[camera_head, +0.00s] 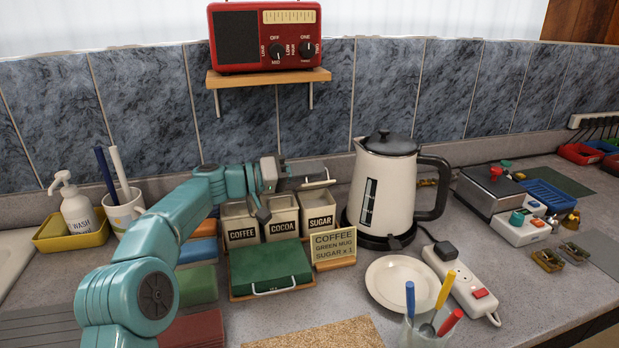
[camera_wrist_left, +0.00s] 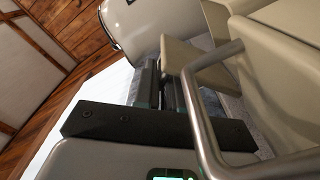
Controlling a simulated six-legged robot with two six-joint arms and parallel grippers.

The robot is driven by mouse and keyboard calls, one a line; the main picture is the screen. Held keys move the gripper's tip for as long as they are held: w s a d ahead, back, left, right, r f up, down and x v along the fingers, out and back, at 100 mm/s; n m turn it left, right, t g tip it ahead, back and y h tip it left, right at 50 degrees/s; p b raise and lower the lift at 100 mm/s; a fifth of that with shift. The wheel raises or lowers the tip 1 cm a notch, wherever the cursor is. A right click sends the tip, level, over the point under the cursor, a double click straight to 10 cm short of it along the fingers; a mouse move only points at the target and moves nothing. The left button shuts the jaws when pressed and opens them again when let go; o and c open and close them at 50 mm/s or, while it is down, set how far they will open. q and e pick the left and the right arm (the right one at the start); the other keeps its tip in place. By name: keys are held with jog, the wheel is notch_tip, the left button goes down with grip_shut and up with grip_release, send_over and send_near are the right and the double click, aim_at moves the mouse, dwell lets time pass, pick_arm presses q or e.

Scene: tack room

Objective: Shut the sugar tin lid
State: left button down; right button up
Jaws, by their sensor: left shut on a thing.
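The cream sugar tin (camera_head: 318,212), marked SUGAR, stands at the right end of a row of three tins in the head view. Its pale lid (camera_head: 317,184) shows at the top of the tin, tilted up rather than flat. It also shows in the left wrist view as a beige plate (camera_wrist_left: 194,53) beside the fingers. My left gripper (camera_head: 306,170) reaches over the tins from the left, its fingers at the lid. In the wrist view the fingers (camera_wrist_left: 162,88) are close together on the lid's edge; the exact contact is partly hidden. My right gripper is not in view.
The coffee tin (camera_head: 240,225) and cocoa tin (camera_head: 281,216) stand left of the sugar tin. A kettle (camera_head: 388,178) is close on its right. A sign (camera_head: 333,246) and green box (camera_head: 268,266) stand in front. A radio shelf (camera_head: 268,77) hangs above.

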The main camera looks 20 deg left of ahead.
pick_arm(q)
jog(key=c, duration=1.3)
grip_release()
jog(key=b+v, duration=0.2)
jog(key=v, duration=1.4)
jog(key=shift+a+r, duration=0.1)
jog(key=shift+a, duration=0.1)
